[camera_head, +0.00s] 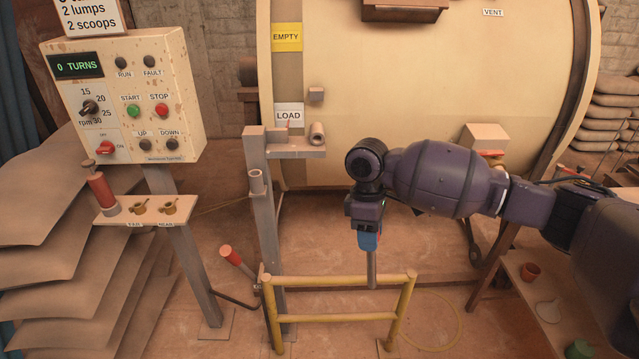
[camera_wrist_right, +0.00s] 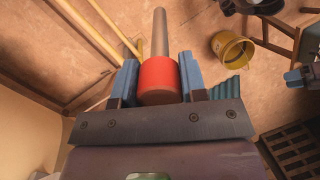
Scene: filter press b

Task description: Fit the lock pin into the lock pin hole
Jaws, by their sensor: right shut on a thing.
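The lock pin, with a grey shaft (camera_head: 371,270) and a red grip, hangs point-down from my right gripper (camera_head: 369,240). In the right wrist view its red grip (camera_wrist_right: 158,80) sits between the two blue fingers of the right gripper (camera_wrist_right: 158,85), which are shut on it. The grey shaft (camera_wrist_right: 160,32) sticks out beyond the fingertips and touches nothing I can make out. A grey post carries a bracket (camera_head: 295,150) with a short tube (camera_head: 317,134), and a lower tube (camera_head: 256,182). I cannot tell which is the lock pin hole.
The large cream drum (camera_head: 420,100) is behind my right arm. A control panel (camera_head: 125,95) and small shelf (camera_head: 150,209) stand at left. A red-handled lever (camera_head: 232,257) sticks up beside the post.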

